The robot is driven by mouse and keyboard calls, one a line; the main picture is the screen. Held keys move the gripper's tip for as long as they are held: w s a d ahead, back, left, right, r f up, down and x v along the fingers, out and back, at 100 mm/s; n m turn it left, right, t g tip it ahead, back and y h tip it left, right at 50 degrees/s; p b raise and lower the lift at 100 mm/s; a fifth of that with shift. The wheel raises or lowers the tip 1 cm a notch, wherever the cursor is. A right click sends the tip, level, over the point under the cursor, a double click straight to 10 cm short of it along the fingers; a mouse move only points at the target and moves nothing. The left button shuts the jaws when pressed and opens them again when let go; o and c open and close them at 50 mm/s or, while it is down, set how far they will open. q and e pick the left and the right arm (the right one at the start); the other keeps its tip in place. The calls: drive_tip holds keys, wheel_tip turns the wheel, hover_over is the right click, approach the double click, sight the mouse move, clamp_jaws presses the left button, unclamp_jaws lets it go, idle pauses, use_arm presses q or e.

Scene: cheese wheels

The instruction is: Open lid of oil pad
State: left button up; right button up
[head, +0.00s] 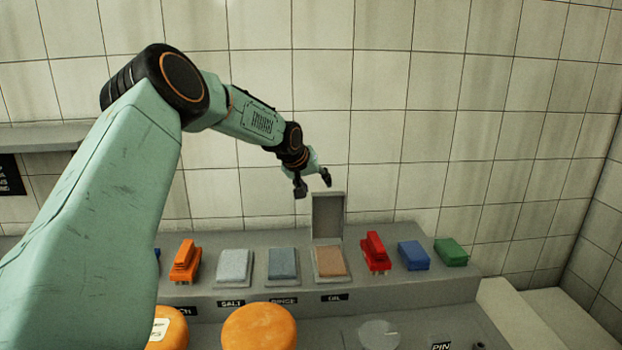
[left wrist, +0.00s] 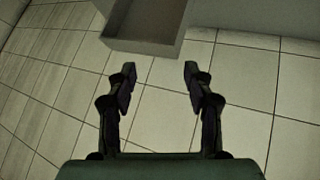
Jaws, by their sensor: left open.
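The oil pad (head: 329,262) is an orange-brown pad in a grey tray on the shelf, behind the OIL label (head: 335,298). Its grey lid (head: 328,215) stands upright at the back of the tray, so the pad is uncovered. My left gripper (head: 313,186) is open and empty, just above and to the left of the lid's top edge. In the left wrist view its two fingers (left wrist: 158,80) are spread with nothing between them. A grey box-like edge (left wrist: 143,45), apparently the lid, shows beyond the fingertips. My right gripper is not in view.
Left of the oil pad are a blue-grey pad (head: 282,264), a pale salt pad (head: 235,266) and an orange brush (head: 185,262). On its right are a red brush (head: 375,252), a blue block (head: 413,255) and a green block (head: 451,252). Orange cheese wheels (head: 259,328) stand in front. A tiled wall is behind.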

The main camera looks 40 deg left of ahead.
use_arm(q)
drive_tip(key=shift+v, duration=1.5)
drive_tip(key=shift+d, duration=0.15)
